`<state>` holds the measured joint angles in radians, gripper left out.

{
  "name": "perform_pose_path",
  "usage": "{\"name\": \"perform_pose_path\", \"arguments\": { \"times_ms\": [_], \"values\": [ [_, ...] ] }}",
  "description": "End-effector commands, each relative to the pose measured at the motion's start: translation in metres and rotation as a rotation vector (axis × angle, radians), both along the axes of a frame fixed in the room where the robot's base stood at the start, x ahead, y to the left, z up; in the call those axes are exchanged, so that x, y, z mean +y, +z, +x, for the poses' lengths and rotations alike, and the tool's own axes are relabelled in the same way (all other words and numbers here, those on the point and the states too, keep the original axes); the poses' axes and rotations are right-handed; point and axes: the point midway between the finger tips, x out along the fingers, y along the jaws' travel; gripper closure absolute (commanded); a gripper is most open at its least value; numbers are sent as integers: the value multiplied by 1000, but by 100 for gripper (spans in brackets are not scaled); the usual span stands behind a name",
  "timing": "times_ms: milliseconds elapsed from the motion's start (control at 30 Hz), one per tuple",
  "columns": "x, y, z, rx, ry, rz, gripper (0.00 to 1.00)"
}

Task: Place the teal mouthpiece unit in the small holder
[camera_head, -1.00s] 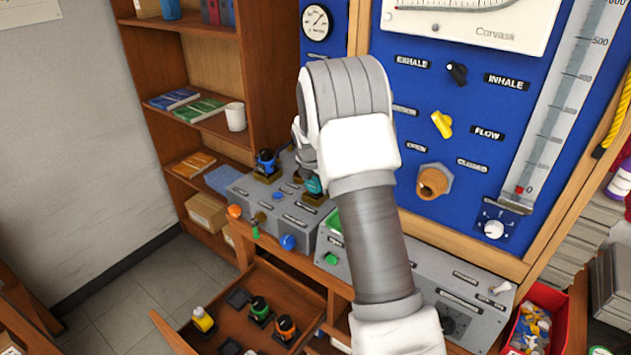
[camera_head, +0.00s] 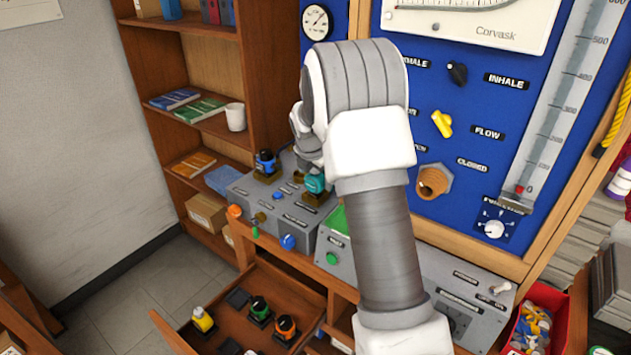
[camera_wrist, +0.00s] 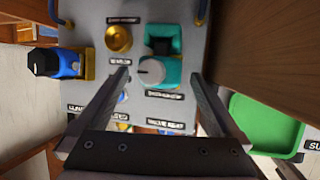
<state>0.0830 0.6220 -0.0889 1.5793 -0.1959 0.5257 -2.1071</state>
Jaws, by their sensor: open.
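The teal mouthpiece unit (camera_head: 316,184) stands on the grey console, at a dark brass square holder (camera_head: 319,199). In the wrist view the teal unit (camera_wrist: 172,72), with a pale round knob, lies beyond and between my fingertips. My gripper (camera_wrist: 161,80) is open and empty, apart from the unit. In the head view my wrist hides most of the gripper. A small round brass holder (camera_wrist: 118,38) with nothing in it is beside the teal unit; it also shows in the head view (camera_head: 299,177).
A blue unit (camera_head: 265,163) stands in a brass holder at the console's left. An open drawer (camera_head: 240,325) below holds yellow, green and orange units. The blue panel (camera_head: 440,95) rises close behind my arm. A green pad (camera_wrist: 265,122) is at the wrist view's right.

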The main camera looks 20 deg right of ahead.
Motion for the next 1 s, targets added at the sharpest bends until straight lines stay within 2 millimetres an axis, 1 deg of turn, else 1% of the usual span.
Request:
{"name": "perform_pose_path", "arguments": {
  "times_ms": [33, 100, 300, 567, 667, 767, 900, 967, 1000],
  "values": [
    [2, 12, -4, -5, -1, 1, 0],
    [5, 25, -10, -5, -1, 1, 0],
    [12, 57, -24, -2, 0, 0, 0],
    [18, 78, -35, -7, -19, 11, 0],
    [24, 92, -47, -28, -89, 48, 0],
    [33, 113, -69, -65, -215, 117, 0],
    [48, 141, -110, -121, -438, 241, 0],
    [54, 151, -129, -142, -534, 295, 0],
    [58, 157, -141, -155, -598, 331, 0]
  ]
}}
